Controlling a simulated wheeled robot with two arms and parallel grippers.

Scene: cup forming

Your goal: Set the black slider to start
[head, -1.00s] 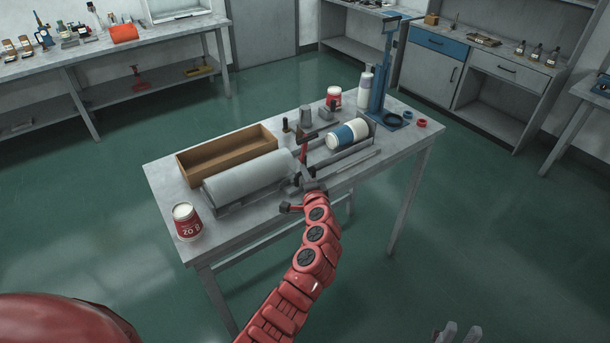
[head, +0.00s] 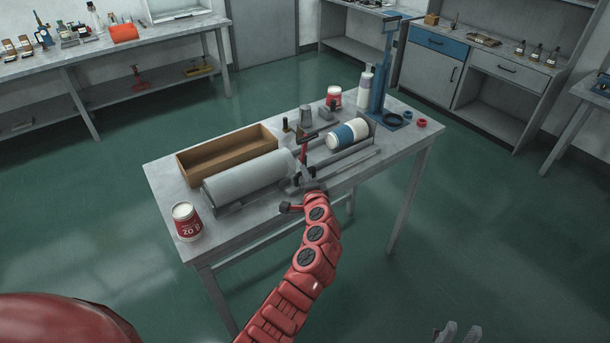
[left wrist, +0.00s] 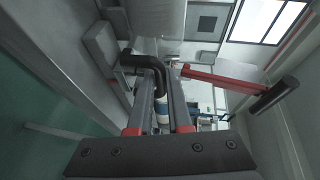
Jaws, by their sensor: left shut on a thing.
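The machine on the table has a grey roller (head: 247,178) at left and a blue and white roll (head: 347,134) at right. My left gripper (head: 303,186) is at the machine's front, between the two rolls. In the left wrist view its two fingers (left wrist: 163,115) are closed around a black bent piece (left wrist: 150,64), which looks like the black slider's handle. The fingers and arm hide most of the slider in the head view. A red lever with a black grip (left wrist: 270,95) stands close beside the fingers. My right gripper (head: 460,333) is at the bottom edge, empty, its fingers apart.
A wooden tray (head: 228,136) lies behind the grey roller. A red and white tin (head: 187,222) stands at the table's left front corner. A blue stand (head: 379,90), bottles and another tin (head: 334,97) stand at the back right. The floor in front is clear.

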